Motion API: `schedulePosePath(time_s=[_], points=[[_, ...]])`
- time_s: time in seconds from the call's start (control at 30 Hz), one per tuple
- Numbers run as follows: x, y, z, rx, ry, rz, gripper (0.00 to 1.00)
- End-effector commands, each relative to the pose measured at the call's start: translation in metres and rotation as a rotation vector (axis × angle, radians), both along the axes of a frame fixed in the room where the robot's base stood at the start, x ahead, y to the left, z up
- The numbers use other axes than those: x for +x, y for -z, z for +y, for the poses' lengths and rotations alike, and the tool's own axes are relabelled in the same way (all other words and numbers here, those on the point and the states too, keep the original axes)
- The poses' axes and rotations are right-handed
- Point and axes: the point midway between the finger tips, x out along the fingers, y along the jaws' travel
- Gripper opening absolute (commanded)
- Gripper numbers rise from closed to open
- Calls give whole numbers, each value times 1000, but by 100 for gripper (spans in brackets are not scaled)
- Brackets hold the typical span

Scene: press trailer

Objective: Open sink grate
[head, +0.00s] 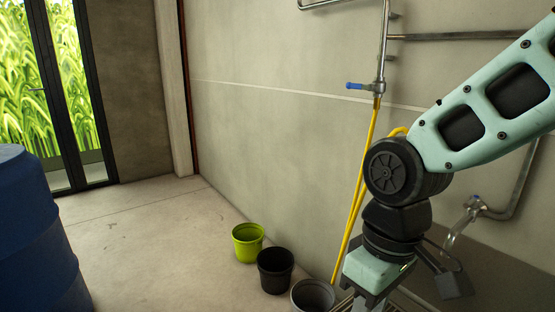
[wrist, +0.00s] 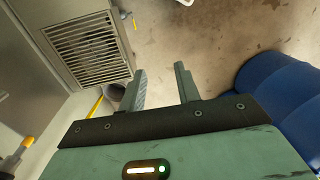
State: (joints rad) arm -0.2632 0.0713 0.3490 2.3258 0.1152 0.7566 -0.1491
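The sink grate (wrist: 88,48) is a metal panel of parallel slats set in a grey frame. It is at the upper left of the wrist view and looks flat in its frame. In the head view only a few bars (head: 345,303) show at the bottom edge, mostly hidden by my arm. My gripper (wrist: 160,70) is open, its two fingers apart with nothing between them. In the wrist view it is to the right of the grate and not touching it. In the head view the fingers are cut off or hidden below my wrist.
A green bucket (head: 248,242), a black bucket (head: 275,270) and a grey bucket (head: 312,297) stand along the wall. A yellow hose (head: 351,222) hangs from a blue-handled tap (head: 361,86). A blue barrel (head: 38,235) is at the left. The floor between is clear.

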Motion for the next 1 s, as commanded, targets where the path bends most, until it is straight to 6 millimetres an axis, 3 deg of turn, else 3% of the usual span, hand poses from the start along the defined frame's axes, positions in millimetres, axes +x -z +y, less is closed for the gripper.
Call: schedulePosePath(time_s=[0.1, 0.27, 0.3, 0.57, 0.8, 0.97, 1.0], points=[[-44, 4, -5, -17, -3, -32, 33], [-89, 10, -18, -33, 4, -71, 33], [-84, -7, -16, -30, 11, -66, 33], [-83, -59, -16, -31, 10, -64, 33], [-83, -121, -16, -30, 11, -63, 33], [-83, -141, -16, -31, 11, -62, 33], [-83, -143, -16, -31, 11, -62, 27]])
